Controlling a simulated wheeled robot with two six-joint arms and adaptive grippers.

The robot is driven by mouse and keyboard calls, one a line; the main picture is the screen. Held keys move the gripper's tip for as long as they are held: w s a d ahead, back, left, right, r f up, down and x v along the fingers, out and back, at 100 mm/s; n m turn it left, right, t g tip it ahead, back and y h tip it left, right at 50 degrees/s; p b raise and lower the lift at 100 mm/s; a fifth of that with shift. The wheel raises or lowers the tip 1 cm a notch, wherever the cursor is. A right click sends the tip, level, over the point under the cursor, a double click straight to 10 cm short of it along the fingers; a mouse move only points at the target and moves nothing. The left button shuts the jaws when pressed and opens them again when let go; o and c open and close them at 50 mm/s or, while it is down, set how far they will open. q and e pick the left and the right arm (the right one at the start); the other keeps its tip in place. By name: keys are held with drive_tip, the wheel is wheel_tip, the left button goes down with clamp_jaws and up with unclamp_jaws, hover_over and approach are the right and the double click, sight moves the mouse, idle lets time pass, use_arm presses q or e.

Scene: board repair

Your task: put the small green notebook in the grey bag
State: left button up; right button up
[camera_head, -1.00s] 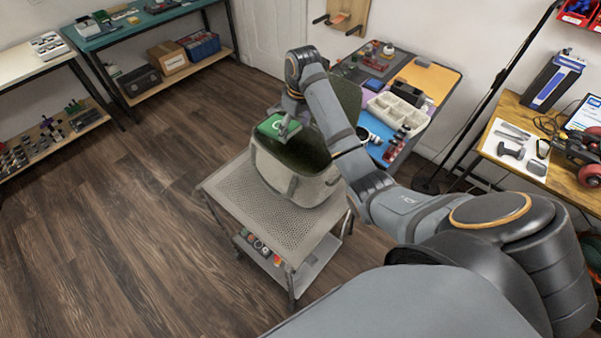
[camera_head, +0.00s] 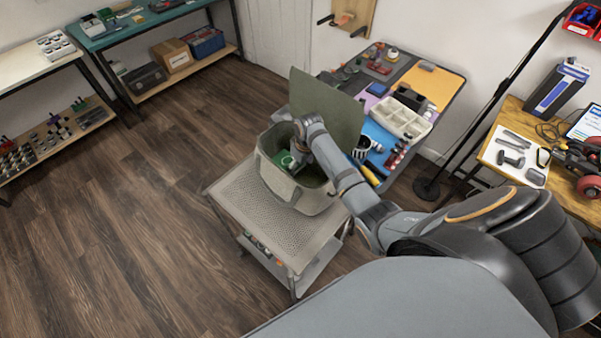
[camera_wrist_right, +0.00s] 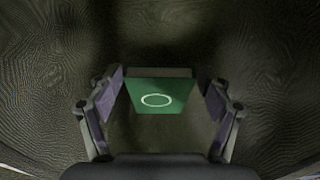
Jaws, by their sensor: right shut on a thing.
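The grey bag (camera_head: 303,198) stands open on the perforated cart top, with its lid flap (camera_head: 330,108) raised at the back. My right gripper (camera_head: 297,155) reaches down into the bag's mouth. It is shut on the small green notebook (camera_head: 286,160), which is inside the opening, below the rim. In the right wrist view the notebook (camera_wrist_right: 160,98), green with a pale ring on its cover, sits between the two fingers (camera_wrist_right: 162,95), with dark bag lining around it. Whether it touches the bag's floor cannot be told. My left gripper is not in view.
The cart (camera_head: 240,215) has free room left of the bag. Behind it stands a workbench (camera_head: 440,87) with a divided white tray (camera_head: 399,117) and tools. A wooden table (camera_head: 507,175) is at the right. Shelves (camera_head: 185,62) stand at the back left. The floor at left is clear.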

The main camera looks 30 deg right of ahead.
drive_tip(key=shift+s+f, duration=0.1)
drive_tip(key=shift+f, duration=0.1)
wheel_tip(320, 180, down, 3)
drive_tip(key=shift+a+r, duration=0.1)
drive_tip(key=shift+f, duration=0.45)
drive_tip(key=shift+f, duration=0.1)
drive_tip(key=o, duration=1.2)
